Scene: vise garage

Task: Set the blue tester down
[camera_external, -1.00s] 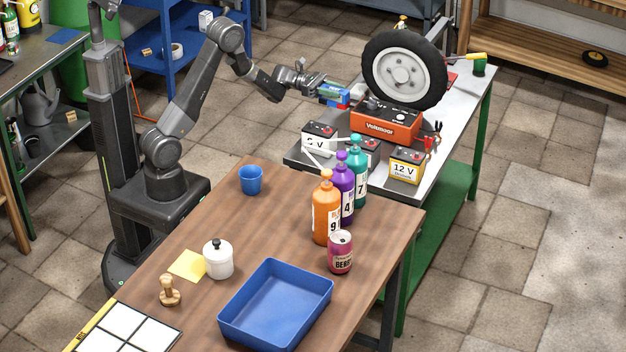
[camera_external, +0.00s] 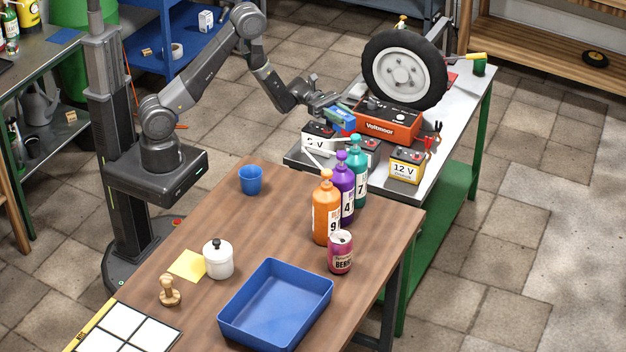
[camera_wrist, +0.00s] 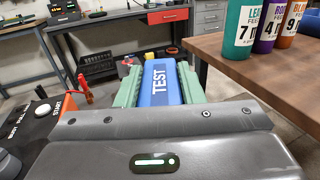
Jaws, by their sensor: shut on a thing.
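The 12 V battery (camera_external: 406,165) and another battery (camera_external: 370,147) stand on the metal bench (camera_external: 460,115), with a wheel (camera_external: 404,69) behind. Several bottles (camera_external: 343,190) stand on the wooden table (camera_external: 290,230). A blue tray (camera_external: 275,305) and blue cup (camera_external: 251,180) are there too.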

